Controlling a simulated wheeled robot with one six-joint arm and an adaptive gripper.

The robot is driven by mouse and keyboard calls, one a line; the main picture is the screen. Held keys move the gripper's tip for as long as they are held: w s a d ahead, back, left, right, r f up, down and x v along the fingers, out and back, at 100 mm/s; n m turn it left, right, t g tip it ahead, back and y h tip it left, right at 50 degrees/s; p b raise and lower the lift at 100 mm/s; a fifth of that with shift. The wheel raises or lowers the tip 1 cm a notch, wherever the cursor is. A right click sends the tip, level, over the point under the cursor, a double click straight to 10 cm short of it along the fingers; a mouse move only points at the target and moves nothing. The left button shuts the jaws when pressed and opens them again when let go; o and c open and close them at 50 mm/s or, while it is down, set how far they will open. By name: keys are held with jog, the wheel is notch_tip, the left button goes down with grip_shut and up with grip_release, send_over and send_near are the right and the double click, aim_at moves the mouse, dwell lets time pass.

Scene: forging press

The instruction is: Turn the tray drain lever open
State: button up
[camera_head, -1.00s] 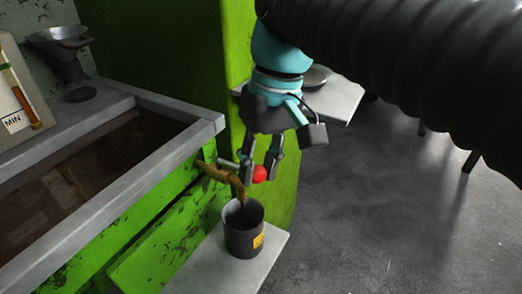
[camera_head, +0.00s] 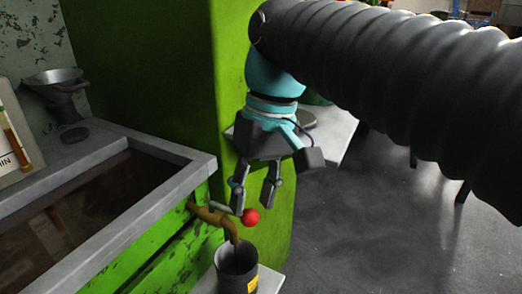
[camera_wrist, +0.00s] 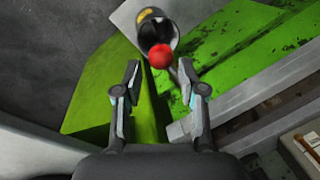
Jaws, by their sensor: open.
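The drain lever is a thin grey rod (camera_head: 222,207) with a red ball knob (camera_head: 251,217), set on a brass tap (camera_head: 208,216) at the tray's side. The tap's spout bends down over a dark cup (camera_head: 237,277); I cannot tell whether anything flows. The lever points roughly sideways out from the tap. My gripper (camera_head: 253,205) is open and empty just above the knob, its fingers either side of it in the picture. In the wrist view, the knob (camera_wrist: 160,56) shows beyond and between the open fingertips (camera_wrist: 160,79); contact is not visible.
The tray (camera_head: 150,205) has a pale rim and holds dark brown liquid. A metal funnel (camera_head: 53,80) and a gauge marked MIN (camera_head: 12,140) stand at left. The green press body (camera_head: 160,70) rises close behind my gripper.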

notch_tip(320, 180, up, 9)
jog(key=w+d, duration=0.1)
jog(key=shift+d+r, duration=0.2)
jog(key=shift+d, duration=0.1)
